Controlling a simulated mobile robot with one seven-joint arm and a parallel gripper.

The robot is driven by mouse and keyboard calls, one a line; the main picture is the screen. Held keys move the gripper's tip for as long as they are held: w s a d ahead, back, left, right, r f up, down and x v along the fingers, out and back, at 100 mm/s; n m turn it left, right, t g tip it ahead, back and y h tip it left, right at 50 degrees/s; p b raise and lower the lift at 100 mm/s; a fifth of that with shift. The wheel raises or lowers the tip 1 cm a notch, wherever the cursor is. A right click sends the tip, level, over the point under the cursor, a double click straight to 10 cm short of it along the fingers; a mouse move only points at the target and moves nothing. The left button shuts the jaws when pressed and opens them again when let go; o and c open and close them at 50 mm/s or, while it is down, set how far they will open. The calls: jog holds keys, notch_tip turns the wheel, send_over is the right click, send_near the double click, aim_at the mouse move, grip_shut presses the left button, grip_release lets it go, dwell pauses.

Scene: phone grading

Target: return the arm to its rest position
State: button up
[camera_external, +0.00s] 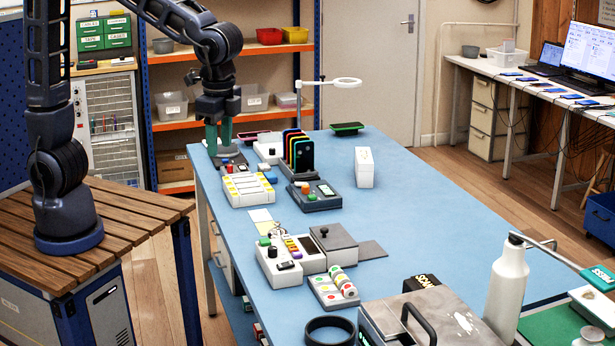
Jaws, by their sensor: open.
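My gripper (219,137) points straight down over the far left corner of the blue table (420,210). Its two green fingers are apart and I see nothing held between them. The fingertips are close above or beside small items at that corner; I cannot tell whether they touch. My arm rises from its base on the slatted wooden stand, arches over at the top and comes down to the gripper.
A white box (364,168) stands mid-table. A white bottle (507,278) stands in front. The table's right middle is clear.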

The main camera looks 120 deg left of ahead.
jog(key=s+d+r+t, duration=0.2)
jog(key=s+d+r, duration=0.1)
jog(key=s, duration=0.8)
jog(key=s+d+r+t, duration=0.3)
jog(key=s+d, duration=0.2)
jog(key=s, duration=0.6)
jog(key=shift+s+d+r+m+h, duration=0.2)
jog(key=shift+s+d+m+h, duration=0.1)
jog(key=shift+d+m, duration=0.1)
jog(key=shift+c, duration=0.2)
